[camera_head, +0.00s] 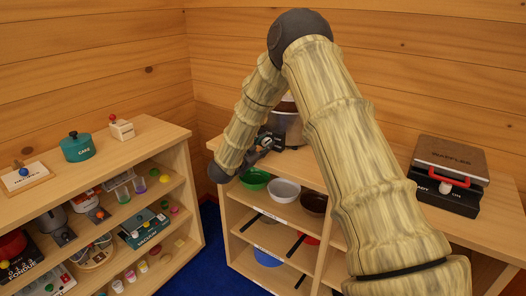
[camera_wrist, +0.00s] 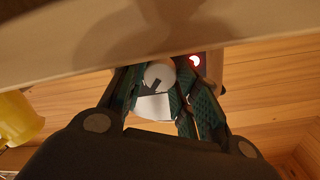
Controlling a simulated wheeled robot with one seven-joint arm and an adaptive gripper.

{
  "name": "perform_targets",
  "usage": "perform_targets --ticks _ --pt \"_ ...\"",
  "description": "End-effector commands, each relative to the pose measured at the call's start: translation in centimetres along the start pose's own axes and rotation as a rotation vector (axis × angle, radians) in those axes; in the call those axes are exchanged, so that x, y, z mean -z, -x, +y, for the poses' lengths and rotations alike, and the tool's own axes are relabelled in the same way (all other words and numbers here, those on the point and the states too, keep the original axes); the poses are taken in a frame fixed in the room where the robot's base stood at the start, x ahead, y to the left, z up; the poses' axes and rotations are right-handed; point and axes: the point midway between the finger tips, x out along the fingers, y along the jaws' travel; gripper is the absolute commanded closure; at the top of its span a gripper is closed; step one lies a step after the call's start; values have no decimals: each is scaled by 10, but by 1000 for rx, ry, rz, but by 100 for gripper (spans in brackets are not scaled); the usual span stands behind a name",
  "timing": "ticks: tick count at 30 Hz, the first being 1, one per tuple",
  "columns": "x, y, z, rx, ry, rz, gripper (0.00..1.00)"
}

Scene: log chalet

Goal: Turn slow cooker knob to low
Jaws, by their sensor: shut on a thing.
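The slow cooker (camera_head: 287,127) stands on the wooden counter in the back corner, largely hidden behind my arm in the head view. Its round white knob (camera_wrist: 158,73) with a dark pointer mark shows in the wrist view. A red light (camera_wrist: 195,60) glows just right of the knob. My gripper (camera_wrist: 160,85) is shut on the knob, with one dark green-padded finger on each side. In the head view my gripper (camera_head: 265,143) is at the cooker's front, small and partly hidden. The knob's setting marks cannot be read.
Bowls in green (camera_head: 255,178), grey (camera_head: 284,190) and brown (camera_head: 314,203) sit on the shelf below the counter. A waffle maker (camera_head: 450,165) with a red handle stands at right. A teal pot (camera_head: 77,147) stands on the left shelf unit. Blue floor (camera_head: 205,250) lies between the units.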

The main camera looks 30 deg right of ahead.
Motion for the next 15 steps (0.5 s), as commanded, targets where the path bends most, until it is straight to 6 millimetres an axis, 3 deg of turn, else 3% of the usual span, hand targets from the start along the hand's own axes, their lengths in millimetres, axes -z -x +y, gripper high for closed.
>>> perform_targets --ticks 15 --pt "-2 0 3 1 -289 -12 94"
